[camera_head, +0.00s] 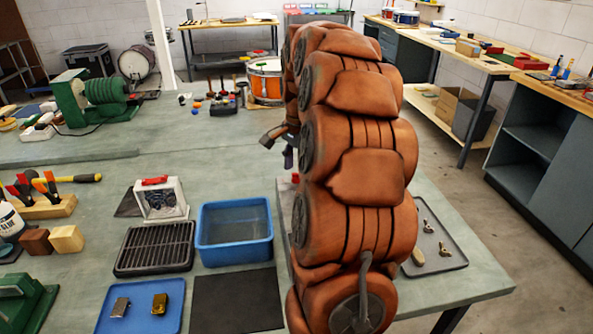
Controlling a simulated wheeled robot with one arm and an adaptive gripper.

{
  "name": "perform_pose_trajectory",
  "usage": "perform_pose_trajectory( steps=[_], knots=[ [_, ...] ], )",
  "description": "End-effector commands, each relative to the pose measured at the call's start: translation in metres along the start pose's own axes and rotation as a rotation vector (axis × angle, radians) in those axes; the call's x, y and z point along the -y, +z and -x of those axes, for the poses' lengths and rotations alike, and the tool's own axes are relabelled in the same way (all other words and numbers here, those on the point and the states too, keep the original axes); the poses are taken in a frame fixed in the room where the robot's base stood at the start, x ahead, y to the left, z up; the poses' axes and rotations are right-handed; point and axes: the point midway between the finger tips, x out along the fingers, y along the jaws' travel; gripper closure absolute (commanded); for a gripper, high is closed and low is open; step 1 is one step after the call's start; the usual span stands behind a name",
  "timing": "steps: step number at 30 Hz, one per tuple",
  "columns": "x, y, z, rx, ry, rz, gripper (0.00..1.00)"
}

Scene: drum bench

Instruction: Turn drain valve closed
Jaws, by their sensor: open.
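My arm fills the middle of the head view and covers much of the bench there. My gripper (279,148) shows only partly at the arm's left side, above the bench, with its dark fingers apart and nothing seen between them. I cannot pick out a drain valve for certain; it may be hidden behind my arm. A blue basin (235,253) stands on the bench (215,165), left of my arm and nearer the camera than the gripper. A sliver of something red and pale shows at the arm's left edge, mostly hidden.
Left of the basin are a black ribbed rack (155,248) and a white box with a red top (160,199). A blue tray (109,323) and dark mat (237,301) lie in front. A grey tray (449,260) holds small metal parts at right. An orange drum (265,81) stands behind.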

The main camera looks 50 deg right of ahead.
Motion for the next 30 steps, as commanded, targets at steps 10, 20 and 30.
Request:
perform_pose_trajectory(
  steps=[10,20,30],
  knots=[
    [0.000,0.000,-0.019,0.000,-0.001,0.001,0.49],
    [0.000,0.000,-0.019,0.000,-0.002,0.001,0.60],
    [0.000,0.000,-0.019,0.000,-0.002,0.001,0.96]
  ],
)
